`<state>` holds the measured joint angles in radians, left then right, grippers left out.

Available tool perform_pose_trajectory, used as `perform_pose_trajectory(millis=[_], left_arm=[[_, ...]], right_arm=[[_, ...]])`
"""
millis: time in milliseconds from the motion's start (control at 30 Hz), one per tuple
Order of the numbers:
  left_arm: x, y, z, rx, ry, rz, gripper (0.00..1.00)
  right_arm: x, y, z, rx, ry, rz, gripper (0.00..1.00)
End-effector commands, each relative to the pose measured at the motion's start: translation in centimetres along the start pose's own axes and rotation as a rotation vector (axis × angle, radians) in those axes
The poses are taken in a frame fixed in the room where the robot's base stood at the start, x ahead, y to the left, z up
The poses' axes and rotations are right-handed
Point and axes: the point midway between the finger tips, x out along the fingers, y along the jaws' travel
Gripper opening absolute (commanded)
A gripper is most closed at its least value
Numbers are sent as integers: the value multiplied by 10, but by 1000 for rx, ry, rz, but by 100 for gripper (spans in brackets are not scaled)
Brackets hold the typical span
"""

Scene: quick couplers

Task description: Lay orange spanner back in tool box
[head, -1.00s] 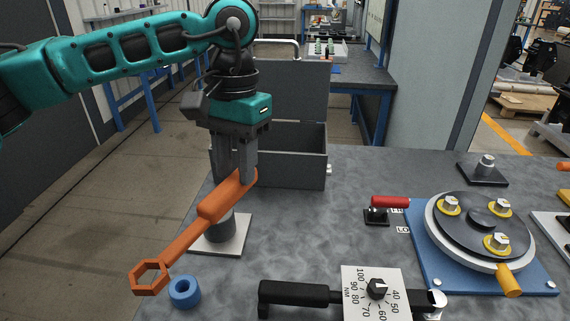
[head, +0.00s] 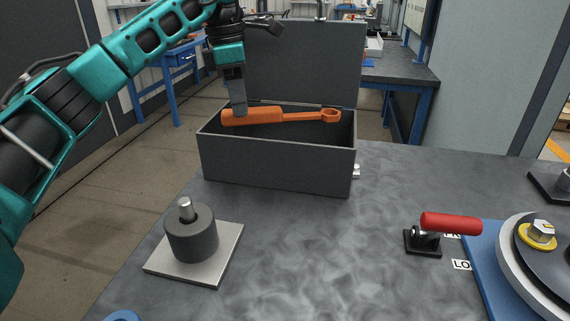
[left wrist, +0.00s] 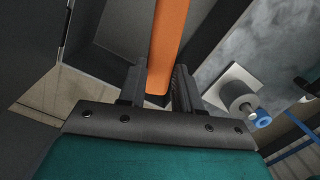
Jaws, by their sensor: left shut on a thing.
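The orange spanner (head: 270,116) lies level at the mouth of the grey tool box (head: 275,164), its ring end pointing right and its thick handle at the left. The box's lid (head: 305,62) stands open at the back. My left gripper (head: 238,110) is shut on the spanner's handle from above. In the left wrist view the orange handle (left wrist: 168,45) runs between the two fingers (left wrist: 158,85). The front wall hides the box floor, so I cannot tell whether the spanner touches it. My right gripper is not in view.
A grey cylinder with a pin on a square plate (head: 192,235) stands in front of the box. A red-handled lever (head: 449,223) and a blue-based round fixture (head: 525,245) are at the right. The table between them is clear.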

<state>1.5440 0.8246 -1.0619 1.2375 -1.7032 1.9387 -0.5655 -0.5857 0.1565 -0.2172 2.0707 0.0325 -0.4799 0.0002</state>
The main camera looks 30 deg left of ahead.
Motion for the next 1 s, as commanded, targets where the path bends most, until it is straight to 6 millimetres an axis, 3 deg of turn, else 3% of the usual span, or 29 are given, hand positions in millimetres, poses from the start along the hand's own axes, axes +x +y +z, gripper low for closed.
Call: perform_pose_trajectory(millis=[700,1000], left_arm=[[96,1,-12,-29,1,3,0],[100,1,-12,-28,-1,4,0]], right_arm=[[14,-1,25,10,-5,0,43],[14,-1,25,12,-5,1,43]])
